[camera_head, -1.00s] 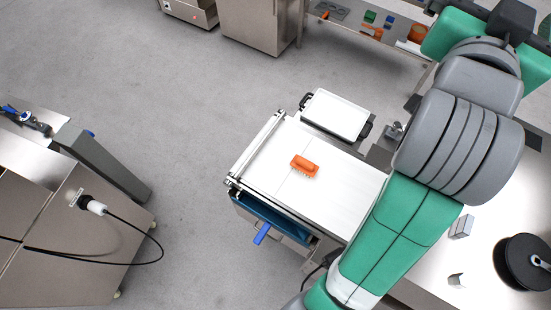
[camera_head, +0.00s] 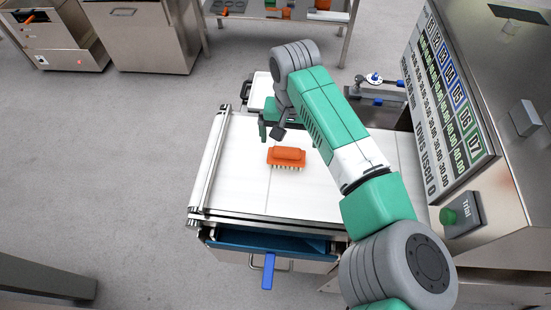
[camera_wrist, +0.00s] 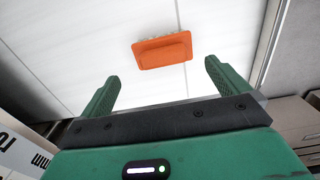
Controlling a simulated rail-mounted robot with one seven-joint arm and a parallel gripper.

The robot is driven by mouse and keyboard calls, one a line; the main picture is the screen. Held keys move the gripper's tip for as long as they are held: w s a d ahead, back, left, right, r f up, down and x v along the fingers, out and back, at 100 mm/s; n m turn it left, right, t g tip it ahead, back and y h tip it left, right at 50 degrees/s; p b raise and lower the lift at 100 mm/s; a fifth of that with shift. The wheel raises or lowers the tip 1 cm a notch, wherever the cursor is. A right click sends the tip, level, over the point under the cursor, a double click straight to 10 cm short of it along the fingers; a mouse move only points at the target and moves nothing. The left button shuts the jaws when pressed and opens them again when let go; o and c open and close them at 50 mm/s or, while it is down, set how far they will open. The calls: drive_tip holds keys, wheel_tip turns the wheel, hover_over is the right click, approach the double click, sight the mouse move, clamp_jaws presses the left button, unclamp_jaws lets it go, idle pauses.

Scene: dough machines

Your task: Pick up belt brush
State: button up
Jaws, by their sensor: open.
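The belt brush (camera_head: 286,157) has an orange back and pale bristles. It lies on the white belt (camera_head: 240,180), near its middle. In the wrist view the brush (camera_wrist: 162,51) lies beyond my fingertips, between their lines and apart from both. My gripper (camera_wrist: 161,77) is open and empty, with two green fingers spread wide. In the head view my gripper (camera_head: 272,132) is over the belt just behind the brush, partly hidden by my own arm.
A white-lidded container (camera_head: 262,92) stands at the belt's back edge. A blue handle (camera_head: 268,272) sticks out at the front below the belt. A steel machine with a printed panel (camera_head: 455,100) and a green button (camera_head: 449,216) stands at the right. The belt's left part is bare.

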sight(287, 149)
drive_tip(key=f+b, duration=0.2)
drive_tip(key=f, duration=0.1)
drive_tip(key=f+b, duration=0.1)
drive_tip(key=f, duration=0.3)
drive_tip(key=shift+w+a+f+b, duration=0.1)
drive_tip(key=shift+a+f+b, duration=0.1)
drive_tip(key=shift+b, duration=0.15)
drive_tip(key=shift+w+r, duration=0.1)
drive_tip(key=c, duration=0.8)
drive_tip(key=shift+r+p, duration=0.5)
drive_tip(key=shift+r, duration=0.05)
drive_tip(key=shift+c, duration=0.2)
wheel_tip(287, 149, up, 3)
drive_tip(key=shift+r+p, duration=0.2)
drive_tip(key=shift+p, duration=0.85)
drive_tip(key=s+d+p, duration=0.1)
drive_tip(key=s+p, duration=0.4)
drive_tip(key=s, duration=1.1)
drive_tip(key=shift+d+r, duration=0.25)
